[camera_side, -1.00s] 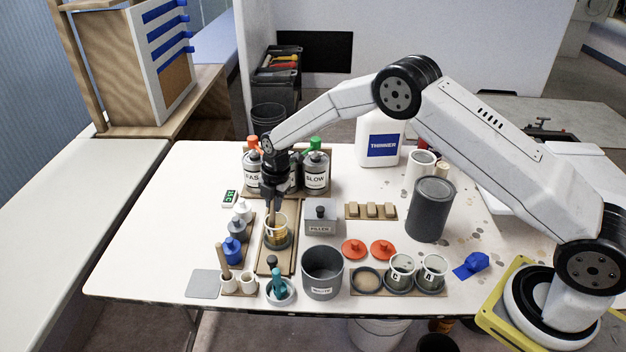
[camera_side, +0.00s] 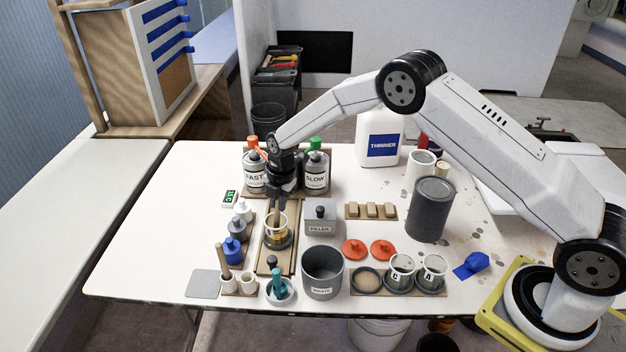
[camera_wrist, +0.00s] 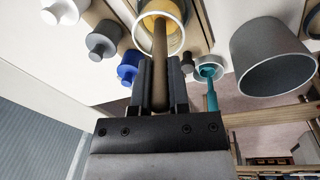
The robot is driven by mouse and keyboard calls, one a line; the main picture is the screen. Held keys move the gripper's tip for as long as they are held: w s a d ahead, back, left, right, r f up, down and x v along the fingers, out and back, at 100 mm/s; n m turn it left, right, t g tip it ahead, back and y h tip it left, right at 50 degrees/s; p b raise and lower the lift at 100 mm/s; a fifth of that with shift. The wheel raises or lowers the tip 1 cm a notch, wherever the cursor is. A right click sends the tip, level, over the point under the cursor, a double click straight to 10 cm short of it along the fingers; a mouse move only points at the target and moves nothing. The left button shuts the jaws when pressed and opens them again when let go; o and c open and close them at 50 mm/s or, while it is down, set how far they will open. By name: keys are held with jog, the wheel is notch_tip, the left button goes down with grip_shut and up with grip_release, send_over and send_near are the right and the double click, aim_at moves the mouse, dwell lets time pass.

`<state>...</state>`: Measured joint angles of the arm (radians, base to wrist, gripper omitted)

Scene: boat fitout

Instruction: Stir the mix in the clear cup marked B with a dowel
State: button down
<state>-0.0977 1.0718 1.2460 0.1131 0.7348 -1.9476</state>
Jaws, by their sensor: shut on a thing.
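The clear cup (camera_side: 277,238) with an amber mix low inside stands on a dark ring on the wooden board; no letter on it is readable from here. It also shows at the top of the wrist view (camera_wrist: 172,8). My gripper (camera_side: 279,194) is above the cup, shut on a wooden dowel (camera_wrist: 159,62). The dowel points down from the jaws, and its lower end is inside the cup, by the mix. Two similar cups, marked C (camera_side: 400,270) and A (camera_side: 432,270), stand in a holder at front right.
The FAST (camera_side: 254,176) and SLOW (camera_side: 316,176) cans stand just behind my gripper. The FILLER box (camera_side: 320,220) is right of the cup, the grey waste pot (camera_side: 322,280) in front, and a blue bottle (camera_side: 233,250) at left. Clear table lies at far left.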

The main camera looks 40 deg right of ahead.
jog(key=shift+r, duration=0.1)
jog(key=shift+s+d+r, duration=0.1)
jog(key=shift+r, duration=1.2)
jog(key=shift+s+d+r, duration=0.1)
jog(key=shift+d+r, duration=0.05)
jog(key=shift+r, duration=1.1)
jog(key=shift+s+d+r, duration=0.1)
jog(key=shift+r, duration=1.2)
